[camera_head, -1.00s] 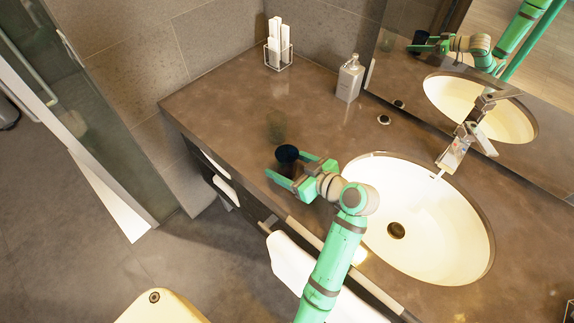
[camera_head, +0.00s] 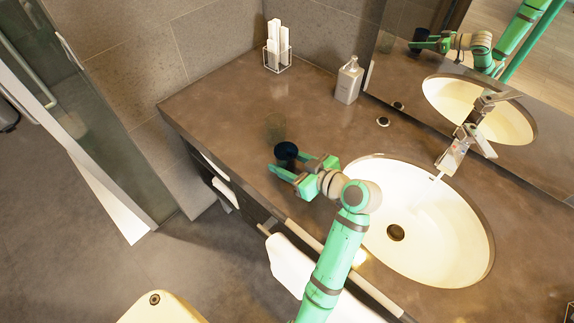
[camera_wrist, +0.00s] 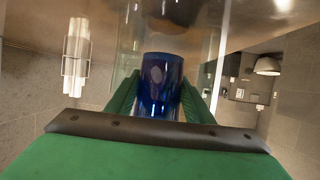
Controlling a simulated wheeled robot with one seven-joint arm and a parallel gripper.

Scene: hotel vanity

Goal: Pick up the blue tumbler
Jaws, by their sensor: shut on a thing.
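The blue tumbler (camera_head: 286,152) is dark blue and stands out near the front left part of the vanity counter. My gripper (camera_head: 296,167) is around it, its green fingers on either side. In the wrist view the blue tumbler (camera_wrist: 161,84) is upright between the two fingers of my gripper (camera_wrist: 160,100), which are shut on it. The lower part of the tumbler is hidden behind the gripper body. I cannot tell for sure how high it is above the counter.
A holder with white items (camera_head: 278,55) stands at the back left of the counter (camera_head: 215,105). A soap dispenser (camera_head: 349,80) stands near the mirror. The white sink (camera_head: 440,240) and faucet (camera_head: 458,150) are to the right. The counter left of the tumbler is clear.

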